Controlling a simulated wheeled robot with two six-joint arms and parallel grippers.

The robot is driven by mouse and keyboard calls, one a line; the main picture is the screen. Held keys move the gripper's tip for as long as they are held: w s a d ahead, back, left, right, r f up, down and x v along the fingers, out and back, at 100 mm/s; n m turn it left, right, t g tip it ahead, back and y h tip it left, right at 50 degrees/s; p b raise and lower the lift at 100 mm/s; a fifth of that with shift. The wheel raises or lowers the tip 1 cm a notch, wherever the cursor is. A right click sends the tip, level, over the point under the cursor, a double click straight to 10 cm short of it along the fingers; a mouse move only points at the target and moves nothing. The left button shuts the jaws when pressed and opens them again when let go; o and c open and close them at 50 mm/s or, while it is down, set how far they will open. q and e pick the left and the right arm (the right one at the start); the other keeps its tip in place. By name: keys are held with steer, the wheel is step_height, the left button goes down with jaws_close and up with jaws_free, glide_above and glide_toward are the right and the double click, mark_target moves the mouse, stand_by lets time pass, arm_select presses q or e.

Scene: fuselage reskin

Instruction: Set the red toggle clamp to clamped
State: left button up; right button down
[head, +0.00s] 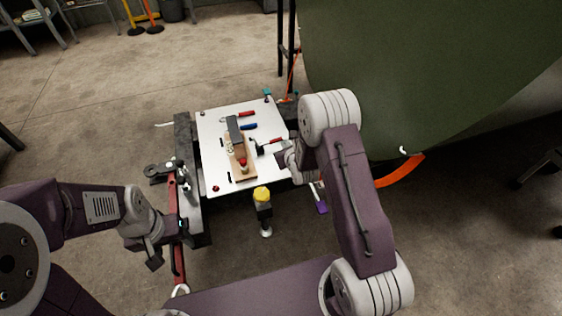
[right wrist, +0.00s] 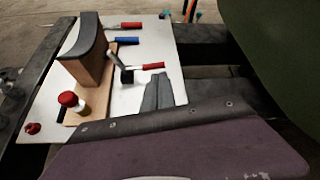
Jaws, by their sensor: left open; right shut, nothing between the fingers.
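A white board (head: 210,135) bears several red-handled parts. The red handle closest to my right gripper lies low at the board's right side, joined to a black block (head: 260,149); this looks like the red toggle clamp (right wrist: 150,66). Another red handle (head: 245,115) and a blue handle (head: 249,127) lie farther back. My right gripper (head: 282,150) is shut and empty, just right of the near red handle; its grey fingers (right wrist: 157,88) show just below that handle in the right wrist view. Contact cannot be told. My left gripper (head: 170,246) is open and empty, left of the board.
A yellow-topped post (head: 262,195) stands at the board's front edge. A large green curved panel (head: 430,70) rises close on the right.

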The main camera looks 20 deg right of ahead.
steer(key=shift+m, duration=0.5)
step_height(320, 180, down, 5)
steer(key=shift+d+r+b, duration=0.1)
steer(key=shift+b, duration=0.7)
arm_select(q)
step_height(320, 180, down, 3)
steer(key=shift+f, duration=0.1)
steer(key=shift+r, duration=0.2)
arm_select(e)
steer(key=shift+r, duration=0.15)
arm_select(q)
step_height(320, 180, up, 5)
steer(key=p, duration=0.5)
arm_select(e)
steer(key=shift+w, duration=1)
steer(key=b+x, duration=0.1)
steer(key=x, duration=0.1)
steer(key=b+x, duration=0.2)
steer(key=f+b+x, duration=0.1)
steer(key=b+x, duration=0.1)
steer(key=x, duration=0.1)
steer(key=shift+s+d+f, duration=0.1)
steer(key=shift+s+f, duration=0.05)
steer(key=shift+s, duration=0.15)
steer(key=shift+w+f+b, duration=0.15)
steer(key=shift+w+b, duration=0.15)
steer(key=shift+w, duration=0.35)
arm_select(q)
step_height(320, 180, down, 6)
